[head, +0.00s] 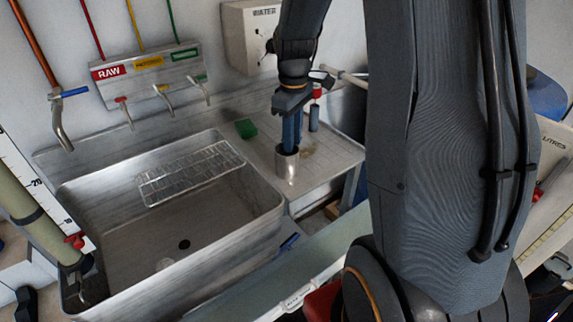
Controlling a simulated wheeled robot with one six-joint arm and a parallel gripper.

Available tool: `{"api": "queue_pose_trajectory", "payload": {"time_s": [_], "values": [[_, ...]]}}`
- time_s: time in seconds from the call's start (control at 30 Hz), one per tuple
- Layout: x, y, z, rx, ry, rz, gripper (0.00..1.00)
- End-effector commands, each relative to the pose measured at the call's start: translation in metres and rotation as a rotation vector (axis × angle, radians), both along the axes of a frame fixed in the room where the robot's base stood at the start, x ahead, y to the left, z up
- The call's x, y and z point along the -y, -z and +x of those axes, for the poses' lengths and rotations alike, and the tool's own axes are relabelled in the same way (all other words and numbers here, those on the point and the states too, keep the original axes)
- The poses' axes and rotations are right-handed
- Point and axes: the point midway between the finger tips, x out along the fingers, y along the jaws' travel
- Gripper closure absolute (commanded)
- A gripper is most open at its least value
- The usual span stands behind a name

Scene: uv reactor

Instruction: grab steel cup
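A small steel cup (287,168) stands upright on the drainboard (335,157) to the right of the sink. My gripper (289,142) points straight down from above the cup. Its fingertips reach to the cup's rim, and at least part of them appears to be inside or just behind the opening. The ends of the fingers are hidden by the cup wall. I cannot tell whether the fingers are open or shut on the cup wall.
A steel sink (190,228) with a wire rack (190,172) lies left. A green sponge (246,128) and a red-capped bottle (315,108) are near the cup. Taps (160,98) and a water box (250,37) are on the wall behind. My arm covers the right side.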

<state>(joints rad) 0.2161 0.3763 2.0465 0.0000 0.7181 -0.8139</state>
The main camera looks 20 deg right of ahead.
Motion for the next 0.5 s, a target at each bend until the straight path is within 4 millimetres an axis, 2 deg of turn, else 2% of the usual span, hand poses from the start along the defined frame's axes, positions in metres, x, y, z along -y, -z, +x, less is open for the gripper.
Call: {"api": "queue_pose_trajectory", "payload": {"time_s": [0.5], "values": [[0.000,0.056,-0.001,-0.003,0.003,0.001,0.75]]}}
